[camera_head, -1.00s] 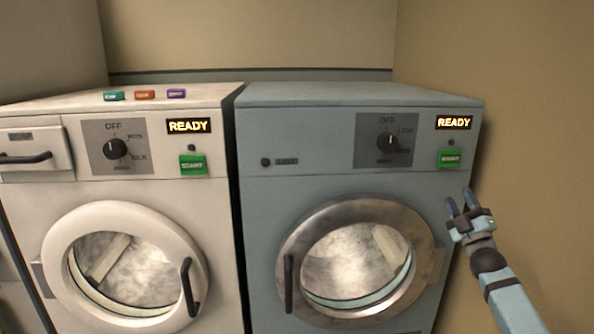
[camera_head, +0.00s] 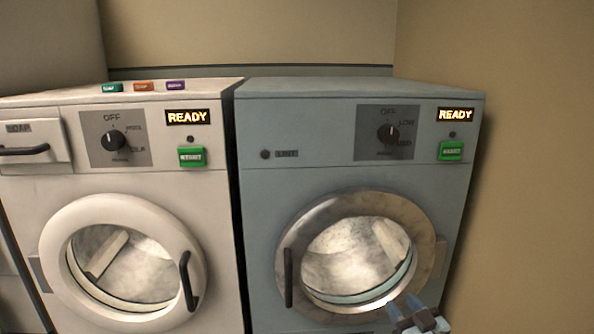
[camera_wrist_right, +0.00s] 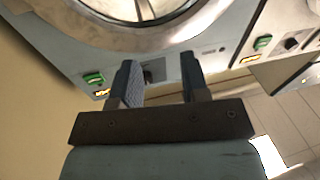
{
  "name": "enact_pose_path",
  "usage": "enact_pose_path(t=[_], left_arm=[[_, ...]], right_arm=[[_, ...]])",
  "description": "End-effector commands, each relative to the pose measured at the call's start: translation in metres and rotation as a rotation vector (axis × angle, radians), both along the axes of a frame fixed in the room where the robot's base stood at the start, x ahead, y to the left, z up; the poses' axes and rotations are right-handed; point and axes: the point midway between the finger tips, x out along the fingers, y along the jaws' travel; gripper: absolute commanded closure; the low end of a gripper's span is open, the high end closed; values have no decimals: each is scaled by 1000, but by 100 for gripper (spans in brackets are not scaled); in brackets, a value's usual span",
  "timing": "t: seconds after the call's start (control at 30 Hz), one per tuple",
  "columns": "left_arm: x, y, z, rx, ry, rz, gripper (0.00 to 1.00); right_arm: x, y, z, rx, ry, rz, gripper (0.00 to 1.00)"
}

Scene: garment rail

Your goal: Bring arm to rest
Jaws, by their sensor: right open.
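My right gripper (camera_head: 408,312) is at the bottom edge of the head view, in front of the lower right of the blue-grey dryer (camera_head: 315,180). It is open and empty. In the right wrist view its two fingers (camera_wrist_right: 157,85) are apart with nothing between them, and the machine fronts lie beyond. Most of my right arm is below the head view. My left gripper is in neither view.
The white washer (camera_head: 210,220) stands left of the dryer. Both round doors are shut and both displays read READY. Several small coloured boxes (camera_head: 143,87) lie on the washer. A beige wall (camera_head: 530,150) closes the right side.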

Motion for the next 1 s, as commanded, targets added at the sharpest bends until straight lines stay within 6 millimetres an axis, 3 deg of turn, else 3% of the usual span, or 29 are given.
enact_pose_path(t=[0.03,0.1,0.3,0.6,0.63,0.7,1.0], left_arm=[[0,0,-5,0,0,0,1],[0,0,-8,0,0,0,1],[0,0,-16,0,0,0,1],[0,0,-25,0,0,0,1],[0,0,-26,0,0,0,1],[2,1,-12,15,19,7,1],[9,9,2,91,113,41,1]], right_arm=[[-28,18,-8,22,8,32,58],[-63,40,-10,55,13,72,58],[-158,86,1,161,28,163,58],[-253,111,40,304,39,226,58],[-261,112,44,318,40,231,58],[-256,111,58,302,57,221,58],[-248,104,71,234,154,170,58]])
